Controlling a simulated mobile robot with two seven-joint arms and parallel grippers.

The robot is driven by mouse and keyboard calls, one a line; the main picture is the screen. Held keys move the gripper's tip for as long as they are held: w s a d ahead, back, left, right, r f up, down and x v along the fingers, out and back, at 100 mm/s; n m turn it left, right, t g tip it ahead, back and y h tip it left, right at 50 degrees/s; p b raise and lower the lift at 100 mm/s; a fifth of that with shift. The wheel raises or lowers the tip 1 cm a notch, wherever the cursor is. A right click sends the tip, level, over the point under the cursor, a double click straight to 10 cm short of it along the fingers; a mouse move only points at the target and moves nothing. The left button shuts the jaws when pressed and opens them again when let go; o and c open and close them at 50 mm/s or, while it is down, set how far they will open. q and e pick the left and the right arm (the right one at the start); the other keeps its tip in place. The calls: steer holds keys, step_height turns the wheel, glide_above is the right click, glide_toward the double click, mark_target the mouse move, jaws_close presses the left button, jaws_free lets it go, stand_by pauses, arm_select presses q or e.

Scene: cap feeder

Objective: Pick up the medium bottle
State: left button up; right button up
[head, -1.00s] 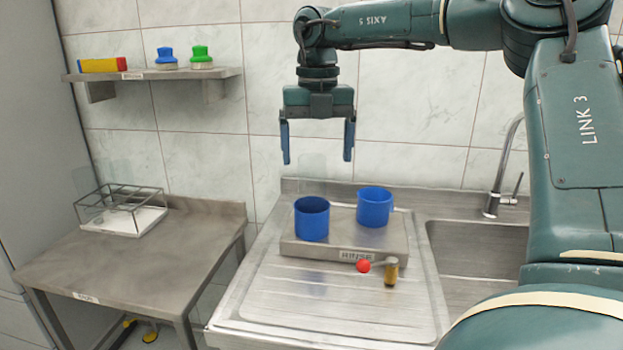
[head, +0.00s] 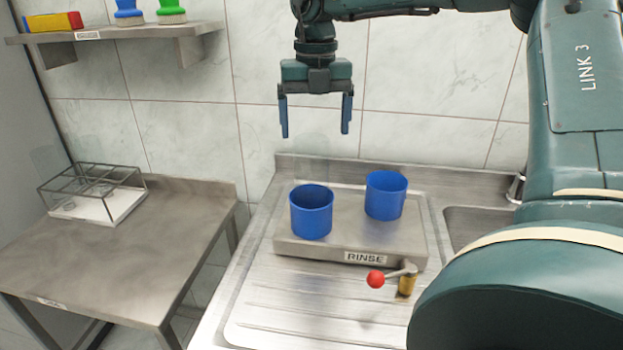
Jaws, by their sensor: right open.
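My right gripper (head: 315,133) hangs pointing down in front of the tiled wall, with its two blue fingers apart and nothing held. It is above and behind two blue cups in the picture. No bottle shows clearly. A faint see-through shape (head: 312,148) shows below and between the fingers; I cannot tell whether it is a clear bottle or a mark on the wall. Clear round shapes also show in the wire rack (head: 93,180), too faint to tell their size. My left gripper is not in view.
The left blue cup (head: 311,212) and right blue cup (head: 385,196) stand on the metal RINSE block (head: 345,233). A red-knobbed lever (head: 376,279) is in front. The steel table (head: 130,245) is mostly clear. A shelf (head: 125,33) holds brushes and a red-yellow block.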

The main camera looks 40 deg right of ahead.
mark_target(315, 139)
step_height(315, 139, down, 4)
steer(key=shift+r, duration=0.25)
steer(key=f, duration=0.1)
steer(key=f+p, duration=0.1)
steer(key=f, duration=0.2)
steer(key=shift+w+a+f, duration=0.15)
steer(key=shift+a+f, duration=0.15)
steer(key=shift+f, duration=0.35)
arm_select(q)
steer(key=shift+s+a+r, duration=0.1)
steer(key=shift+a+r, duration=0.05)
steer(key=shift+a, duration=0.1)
arm_select(e)
steer(key=shift+c, duration=0.4)
steer(key=c, duration=1)
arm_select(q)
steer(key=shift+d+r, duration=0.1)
arm_select(e)
steer(key=shift+r, duration=0.1)
